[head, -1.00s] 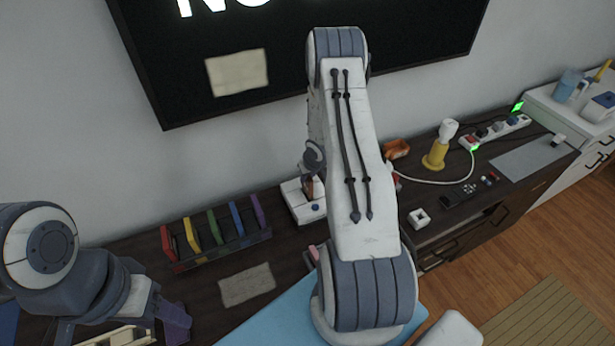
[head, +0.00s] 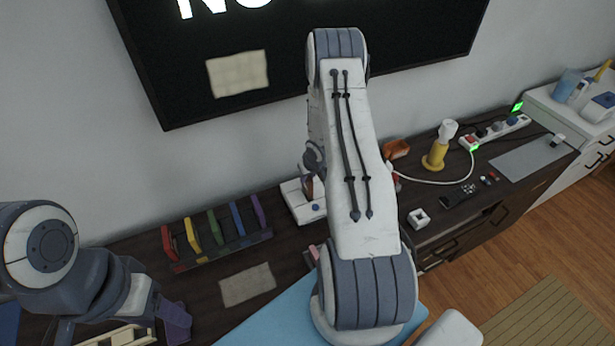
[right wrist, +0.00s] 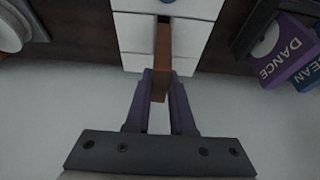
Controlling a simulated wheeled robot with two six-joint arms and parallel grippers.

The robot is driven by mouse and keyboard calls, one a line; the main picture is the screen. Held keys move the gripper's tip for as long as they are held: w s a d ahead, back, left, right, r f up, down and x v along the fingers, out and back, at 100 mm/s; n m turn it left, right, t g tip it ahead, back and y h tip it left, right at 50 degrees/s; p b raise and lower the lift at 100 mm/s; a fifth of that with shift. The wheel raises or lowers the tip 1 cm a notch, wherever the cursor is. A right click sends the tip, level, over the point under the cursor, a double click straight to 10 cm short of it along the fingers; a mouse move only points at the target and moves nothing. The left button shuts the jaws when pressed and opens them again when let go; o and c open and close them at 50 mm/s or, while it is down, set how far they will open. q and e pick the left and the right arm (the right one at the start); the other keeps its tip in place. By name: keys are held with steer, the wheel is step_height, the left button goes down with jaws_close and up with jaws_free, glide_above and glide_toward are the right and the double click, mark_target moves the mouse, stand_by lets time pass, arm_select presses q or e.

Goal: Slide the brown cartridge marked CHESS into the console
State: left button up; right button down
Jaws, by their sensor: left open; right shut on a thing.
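The brown cartridge (right wrist: 161,55) is held on edge between the purple fingers of my right gripper (right wrist: 160,80) in the right wrist view. Its far end reaches over the white console (right wrist: 133,33), near a dark slot; whether it is in the slot I cannot tell. Its CHESS marking is not visible. In the head view the console (head: 297,207) and a bit of the cartridge (head: 308,187) show beside my right arm, which hides the rest. My left gripper (head: 122,328) is open at the lower left, away from the console.
A dark rack (head: 225,250) of several coloured cartridges stands left of the console. The right wrist view shows a purple DANCE cartridge (right wrist: 285,50) near the console. A grey mat (head: 247,285) lies in front of the rack. A remote (head: 458,196) and yellow-based lamp (head: 437,150) are right.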

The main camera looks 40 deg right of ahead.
mark_target(307, 187)
stand_by(0.5)
steer(key=shift+f, duration=0.2)
steer(key=shift+f+b, duration=0.3)
steer(key=shift+f, duration=0.05)
steer(key=shift+f+b, duration=1.7)
steer(key=shift+f, duration=0.35)
steer(key=c, duration=0.7)
jaws_free()
steer(key=p+v, duration=0.1)
steer(key=v, duration=0.9)
steer(key=shift+s+r, duration=0.1)
steer(key=shift+r, duration=0.2)
